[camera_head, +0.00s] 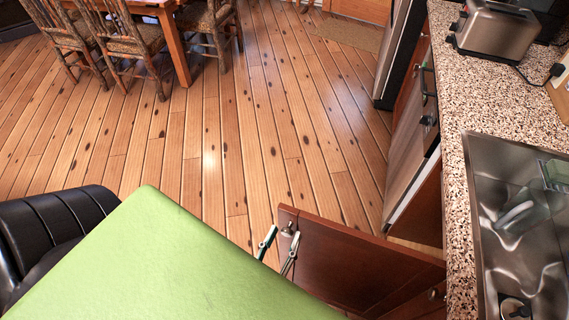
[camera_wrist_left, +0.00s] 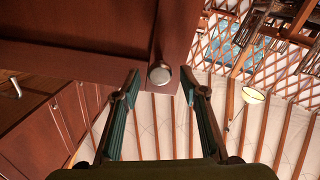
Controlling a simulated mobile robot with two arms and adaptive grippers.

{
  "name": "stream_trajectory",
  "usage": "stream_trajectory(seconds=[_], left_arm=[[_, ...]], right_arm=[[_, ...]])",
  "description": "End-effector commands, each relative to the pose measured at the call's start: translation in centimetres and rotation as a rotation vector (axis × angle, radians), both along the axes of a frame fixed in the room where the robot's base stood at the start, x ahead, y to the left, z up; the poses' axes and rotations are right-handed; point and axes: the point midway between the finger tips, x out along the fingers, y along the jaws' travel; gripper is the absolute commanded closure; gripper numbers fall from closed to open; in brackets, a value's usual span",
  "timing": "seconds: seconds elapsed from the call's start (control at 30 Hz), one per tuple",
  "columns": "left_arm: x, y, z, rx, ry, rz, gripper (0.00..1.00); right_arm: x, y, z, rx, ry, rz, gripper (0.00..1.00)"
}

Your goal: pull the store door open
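The store door (camera_head: 345,262) is a red-brown wooden panel. It stands swung well out from the cabinet front under the counter. Its round metal knob (camera_head: 288,229) is near the free edge. In the left wrist view the door (camera_wrist_left: 85,62) spans the upper left, with the knob (camera_wrist_left: 160,74) near the middle. My left gripper (camera_head: 282,237) is at the knob; in the wrist view its fingers (camera_wrist_left: 161,82) are spread, one on each side of the knob, with visible gaps. The fingers hold nothing. My right gripper is not in view.
A speckled counter (camera_head: 460,205) with a sink (camera_head: 515,220) and toaster (camera_head: 495,28) runs along the right. An oven (camera_head: 415,150) stands beyond the door. The wooden floor (camera_head: 240,130) ahead is clear. A table (camera_head: 172,45) with chairs (camera_head: 125,38) is at the far left.

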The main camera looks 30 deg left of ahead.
Motion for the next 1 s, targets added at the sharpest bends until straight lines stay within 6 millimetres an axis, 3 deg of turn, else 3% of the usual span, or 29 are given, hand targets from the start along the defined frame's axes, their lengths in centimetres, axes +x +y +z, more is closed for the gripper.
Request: stream_trajectory(seconds=[0.3,0.5,0.67,0.93,1.0], left_arm=[[-6.5,-1.3,-0.1,0.000,0.006,-0.002,0.61],[-9.7,-1.9,-0.1,-0.001,0.003,-0.001,0.61],[-10.7,-2.1,0.0,0.000,0.001,-0.001,0.61],[-10.9,-2.1,0.0,-0.001,0.000,-0.001,0.61],[-10.7,-2.0,-0.2,-0.003,0.000,0.000,0.79]], right_arm=[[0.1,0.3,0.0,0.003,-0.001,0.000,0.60],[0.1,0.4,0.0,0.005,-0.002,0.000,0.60],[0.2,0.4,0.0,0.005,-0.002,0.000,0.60],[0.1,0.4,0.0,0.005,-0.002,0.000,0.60],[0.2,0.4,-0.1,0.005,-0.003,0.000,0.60]])
